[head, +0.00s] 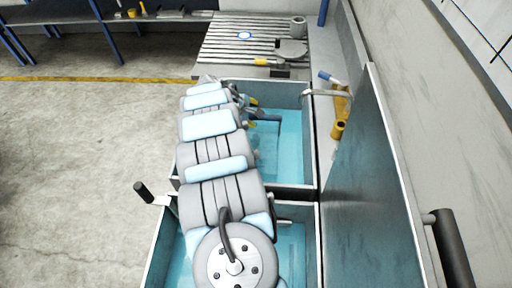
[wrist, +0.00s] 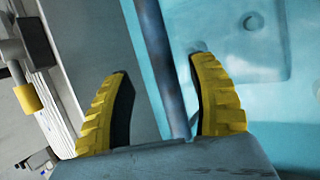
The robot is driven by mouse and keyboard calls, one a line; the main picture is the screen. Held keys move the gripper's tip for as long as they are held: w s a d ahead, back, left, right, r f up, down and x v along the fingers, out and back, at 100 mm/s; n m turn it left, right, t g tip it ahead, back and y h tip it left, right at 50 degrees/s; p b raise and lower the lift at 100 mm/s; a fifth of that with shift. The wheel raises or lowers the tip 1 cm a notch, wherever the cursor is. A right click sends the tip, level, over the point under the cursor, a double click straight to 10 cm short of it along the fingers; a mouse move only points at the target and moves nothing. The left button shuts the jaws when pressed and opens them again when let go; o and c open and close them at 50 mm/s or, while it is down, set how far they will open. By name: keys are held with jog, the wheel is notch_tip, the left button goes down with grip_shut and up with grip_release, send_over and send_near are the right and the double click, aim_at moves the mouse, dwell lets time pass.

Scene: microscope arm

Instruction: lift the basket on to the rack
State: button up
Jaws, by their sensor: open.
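My gripper (head: 254,108) is open, low over the far water tank in the head view. In the wrist view its two yellow ribbed fingers (wrist: 160,65) stand apart, with a dark grey bar (wrist: 157,50) seen between them. The bar may be a handle or part of a frame; I cannot tell if the fingers touch it. A dark piece (head: 266,118) beside the gripper shows in the head view. No whole basket can be made out; my arm hides much of the tank. The slatted rack (head: 225,45) lies behind the tank.
A near tank (head: 298,250) has blue water. A tap (head: 320,93) and wall stand at right. Open floor (head: 80,160) lies left.

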jog(key=shift+w+d+f, duration=0.1)
jog(key=shift+d+f, duration=0.05)
jog(key=shift+f, duration=0.3)
jog(key=shift+w+d+f, duration=0.1)
jog(key=shift+f, duration=0.35)
jog(key=shift+b+x, duration=0.5)
jog(key=shift+x, duration=0.5)
jog(key=shift+w+r, duration=0.1)
grip_shut()
